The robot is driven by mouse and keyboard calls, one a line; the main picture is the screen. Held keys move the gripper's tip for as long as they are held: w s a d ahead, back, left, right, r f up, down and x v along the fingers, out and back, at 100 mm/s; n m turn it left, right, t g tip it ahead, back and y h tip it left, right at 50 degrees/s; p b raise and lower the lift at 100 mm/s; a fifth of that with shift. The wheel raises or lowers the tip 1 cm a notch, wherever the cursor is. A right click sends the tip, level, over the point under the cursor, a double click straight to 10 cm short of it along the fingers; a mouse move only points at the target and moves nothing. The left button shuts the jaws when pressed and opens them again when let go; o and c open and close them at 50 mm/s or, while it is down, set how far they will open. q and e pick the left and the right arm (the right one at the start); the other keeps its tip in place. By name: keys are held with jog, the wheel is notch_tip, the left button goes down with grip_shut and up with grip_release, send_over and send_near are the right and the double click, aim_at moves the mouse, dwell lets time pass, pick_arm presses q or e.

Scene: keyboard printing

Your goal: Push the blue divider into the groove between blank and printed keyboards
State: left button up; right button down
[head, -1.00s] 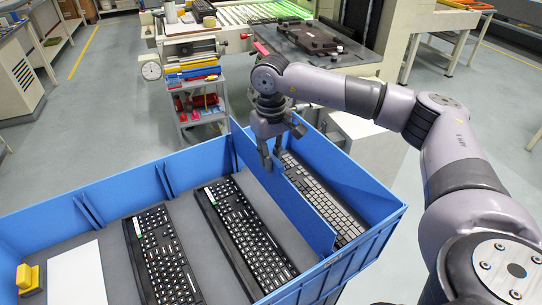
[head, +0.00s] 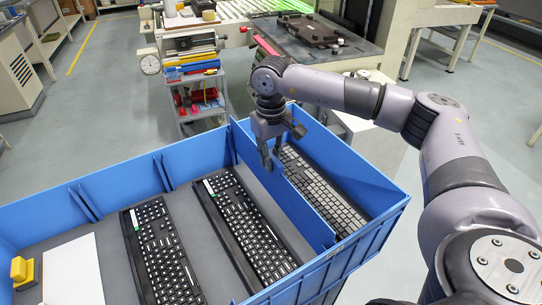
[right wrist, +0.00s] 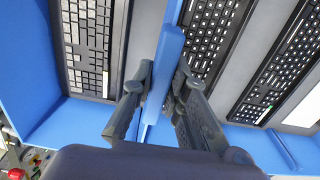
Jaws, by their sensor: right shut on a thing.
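The blue divider (head: 308,197) stands upright across the blue box, between the grey keyboard (head: 325,190) on the right and the black printed keyboards on the left. My right gripper (head: 270,157) is shut on its upper edge near the far end. In the right wrist view the fingers (right wrist: 160,80) sit on either side of the divider (right wrist: 168,55). One black keyboard (head: 243,225) lies just left of the divider and another (head: 160,250) lies further left. The divider's lower edge and the groove are hidden, so I cannot tell how deep it sits. My left gripper is out of view.
The blue box's walls (head: 120,185) surround the keyboards. A white sheet (head: 73,270) and a yellow object (head: 22,272) are at its left. A tool cart (head: 197,95) stands behind the box. Grey floor is open at the back left.

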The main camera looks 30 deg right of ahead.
aim_at(271, 178)
jog(key=shift+f+b, duration=0.75)
jog(key=shift+f, duration=0.35)
jog(key=shift+f+b, duration=0.3)
jog(key=shift+f, duration=0.15)
jog(key=shift+f+b, duration=1.55)
jog(key=shift+f, duration=0.65)
jog(key=c, duration=1.5)
grip_release()
notch_tip(271, 178, up, 6)
jog(key=p, duration=0.4)
jog(key=shift+r, duration=0.15)
